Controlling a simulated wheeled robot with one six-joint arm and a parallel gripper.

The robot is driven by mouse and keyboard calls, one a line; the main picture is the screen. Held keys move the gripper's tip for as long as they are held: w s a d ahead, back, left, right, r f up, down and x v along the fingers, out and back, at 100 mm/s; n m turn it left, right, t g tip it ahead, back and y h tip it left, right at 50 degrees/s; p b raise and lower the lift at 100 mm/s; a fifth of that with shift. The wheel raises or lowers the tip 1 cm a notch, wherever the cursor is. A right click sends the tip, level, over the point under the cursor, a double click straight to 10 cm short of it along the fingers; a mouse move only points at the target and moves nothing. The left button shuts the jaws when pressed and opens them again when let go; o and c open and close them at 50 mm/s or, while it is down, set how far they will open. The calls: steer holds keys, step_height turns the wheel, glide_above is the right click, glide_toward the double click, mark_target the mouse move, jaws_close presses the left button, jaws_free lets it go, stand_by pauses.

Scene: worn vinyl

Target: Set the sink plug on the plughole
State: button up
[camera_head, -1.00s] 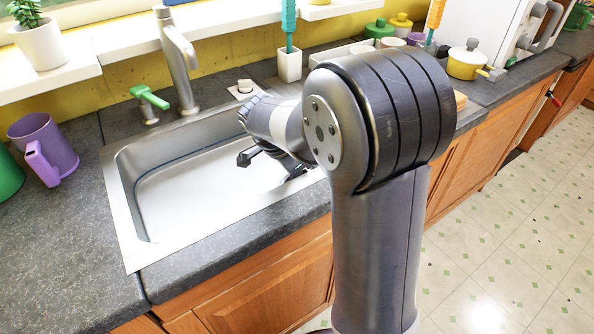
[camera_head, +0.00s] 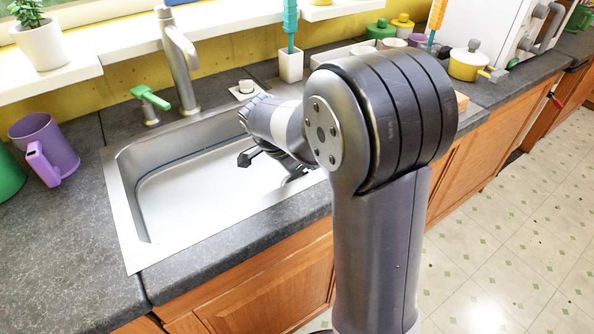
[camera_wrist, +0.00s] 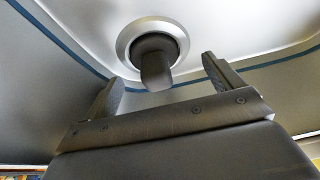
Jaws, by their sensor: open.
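The plughole (camera_wrist: 123,45) shows in the wrist view as a bright metal ring in the sink floor. The dark sink plug (camera_wrist: 156,68) is at the plughole, its stem pointing toward the camera. Its dark body covers much of the opening; I cannot tell whether it is fully seated. My gripper (camera_wrist: 162,72) is open, with one finger to each side of the plug in the picture and visible gaps between. In the head view my gripper (camera_head: 271,166) is low inside the sink, and the plug and plughole are hidden behind my arm.
The steel sink (camera_head: 119,205) has walls around my gripper. A tap (camera_head: 180,65) and a green-handled lever (camera_head: 150,98) stand behind it. A purple mug (camera_head: 50,150) is on the left counter. A white holder (camera_head: 290,65) stands behind. The front left counter is clear.

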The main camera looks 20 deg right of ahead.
steer(key=shift+s, duration=0.15)
steer(key=p+v, duration=0.4)
steer(key=v, duration=0.3)
stand_by(0.7)
steer(key=v, duration=1.1)
steer(key=shift+p, duration=0.45)
steer(key=shift+d+f, duration=0.1)
steer(key=shift+d, duration=0.05)
steer(key=b+x, duration=0.2)
steer(key=x, duration=1)
steer(key=shift+f, duration=0.3)
